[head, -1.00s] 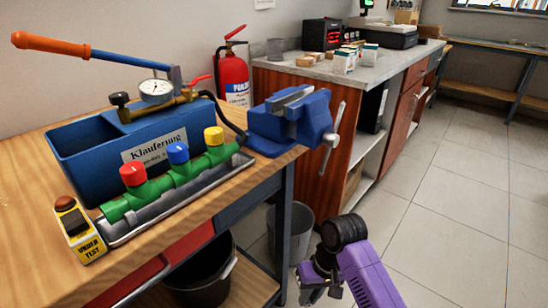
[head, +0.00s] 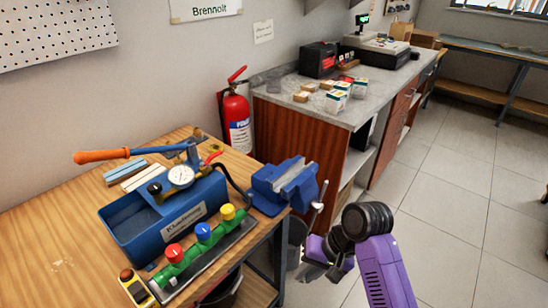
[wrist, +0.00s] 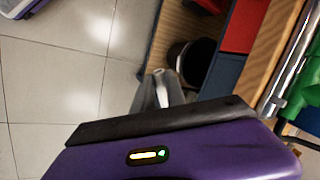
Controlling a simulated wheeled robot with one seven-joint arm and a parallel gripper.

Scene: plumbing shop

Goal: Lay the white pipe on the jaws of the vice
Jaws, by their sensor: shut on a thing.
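My gripper (head: 314,270) is low in front of the bench's right end, below the vice and apart from it. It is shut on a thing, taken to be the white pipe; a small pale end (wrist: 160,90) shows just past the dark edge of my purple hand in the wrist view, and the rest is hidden. The blue vice (head: 268,186) stands at the bench's right corner. Its pale metal jaws (head: 297,180) face up, with nothing lying on them.
The wooden bench (head: 60,245) holds a blue test-pump box (head: 135,232), a manifold with coloured knobs (head: 203,231) and a yellow-black block (head: 135,287). A fire extinguisher (head: 236,120) and a grey-topped counter (head: 300,108) stand behind. A black bucket (wrist: 197,62) is under the bench. Floor is free to the right.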

